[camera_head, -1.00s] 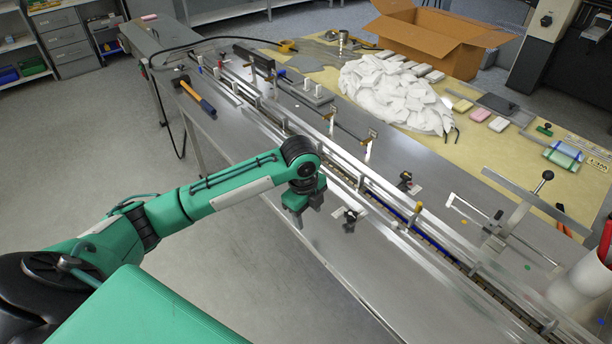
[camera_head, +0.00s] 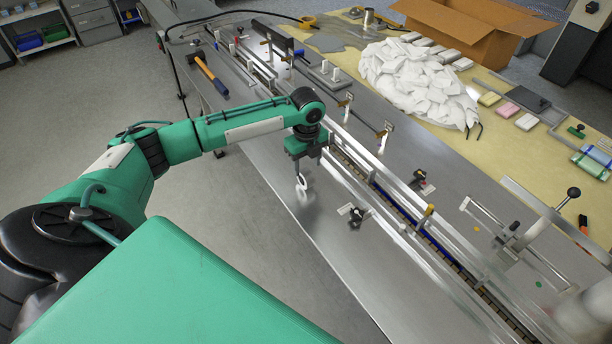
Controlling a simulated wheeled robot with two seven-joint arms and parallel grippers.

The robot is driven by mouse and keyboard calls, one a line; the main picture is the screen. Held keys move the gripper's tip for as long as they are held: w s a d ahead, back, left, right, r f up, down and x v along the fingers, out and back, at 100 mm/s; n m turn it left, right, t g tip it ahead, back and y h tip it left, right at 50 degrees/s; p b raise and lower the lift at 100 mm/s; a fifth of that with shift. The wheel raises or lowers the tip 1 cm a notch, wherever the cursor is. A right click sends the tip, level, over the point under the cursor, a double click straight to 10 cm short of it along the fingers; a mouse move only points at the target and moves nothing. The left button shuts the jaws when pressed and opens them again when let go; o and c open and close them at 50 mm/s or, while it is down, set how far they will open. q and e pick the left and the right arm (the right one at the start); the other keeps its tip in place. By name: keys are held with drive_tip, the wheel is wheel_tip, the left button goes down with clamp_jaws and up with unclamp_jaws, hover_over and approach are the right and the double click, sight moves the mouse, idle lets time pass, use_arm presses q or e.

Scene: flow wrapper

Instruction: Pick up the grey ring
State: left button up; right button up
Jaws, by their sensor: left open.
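A small pale grey ring (camera_head: 301,184) shows on the steel tabletop, just below my left gripper (camera_head: 305,170). My left gripper points down with its fingers apart and nothing seen between them. The fingertips are very near the top of the ring; I cannot tell if they touch it. The gripper covers some of the surface behind the ring. My right gripper is not in view.
A long conveyor with metal rails (camera_head: 390,205) runs diagonally just right of the gripper. A small black clamp (camera_head: 356,217) stands right of the ring. A hammer (camera_head: 208,76) lies at the back left. Bare steel (camera_head: 318,225) lies in front of the ring.

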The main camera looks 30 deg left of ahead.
sight(306, 172)
use_arm(q)
drive_tip(key=shift+f+p, duration=0.35)
drive_tip(key=shift+f, duration=0.2)
wheel_tip(306, 172, down, 4)
drive_tip(key=shift+s+a+r+p, duration=0.1)
drive_tip(key=shift+r+p, duration=0.1)
drive_tip(key=shift+p, duration=0.5)
drive_tip(key=shift+f, duration=0.5)
drive_tip(key=shift+c, duration=0.4)
drive_tip(key=c, duration=1)
